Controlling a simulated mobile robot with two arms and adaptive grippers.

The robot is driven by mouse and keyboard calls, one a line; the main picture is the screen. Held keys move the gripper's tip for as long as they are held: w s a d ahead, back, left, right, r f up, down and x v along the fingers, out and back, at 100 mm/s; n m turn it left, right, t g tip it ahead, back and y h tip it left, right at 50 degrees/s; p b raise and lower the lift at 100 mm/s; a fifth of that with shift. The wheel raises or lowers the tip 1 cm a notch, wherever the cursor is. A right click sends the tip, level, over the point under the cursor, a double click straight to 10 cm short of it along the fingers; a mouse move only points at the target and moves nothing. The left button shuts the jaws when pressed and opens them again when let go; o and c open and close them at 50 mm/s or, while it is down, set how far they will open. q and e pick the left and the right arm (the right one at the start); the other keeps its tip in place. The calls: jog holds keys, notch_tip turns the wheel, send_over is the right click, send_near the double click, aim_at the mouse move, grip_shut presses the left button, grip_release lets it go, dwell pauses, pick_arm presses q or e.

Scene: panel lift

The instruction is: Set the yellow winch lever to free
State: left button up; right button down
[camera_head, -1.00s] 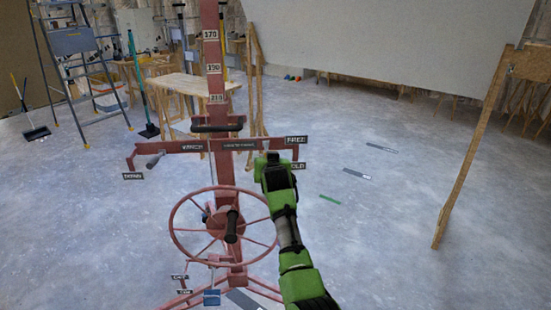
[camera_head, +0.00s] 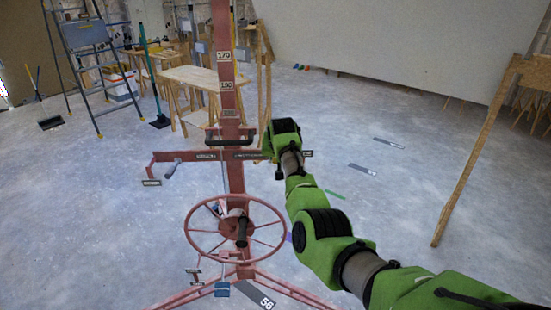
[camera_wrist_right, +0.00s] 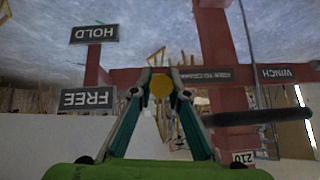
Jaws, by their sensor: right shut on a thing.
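The yellow winch lever (camera_wrist_right: 160,88) shows in the right wrist view as a rounded yellow end between my fingertips. My right gripper (camera_wrist_right: 160,84) is shut on it. The FREE label (camera_wrist_right: 88,98) and the HOLD label (camera_wrist_right: 95,34) appear upside down to the left there; the yellow end is nearly level with FREE. In the head view my right gripper (camera_head: 272,148) is at the right end of the red crossbar (camera_head: 205,156) and hides the lever. My left gripper is not in view.
The red panel lift has a handwheel (camera_head: 235,229), a black bar (camera_head: 229,133) on its mast and splayed legs (camera_head: 285,285). A wooden post (camera_head: 475,155) leans at the right. A wooden table (camera_head: 203,79) stands behind. The floor between is mostly clear.

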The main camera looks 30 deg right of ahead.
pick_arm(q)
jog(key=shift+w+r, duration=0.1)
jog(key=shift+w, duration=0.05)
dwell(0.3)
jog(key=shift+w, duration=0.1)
pick_arm(e)
jog(key=c, duration=2)
grip_release()
jog(key=shift+w, duration=0.1)
jog(key=shift+o, duration=0.2)
jog(key=v, duration=1.2)
jog(key=shift+d, duration=0.1)
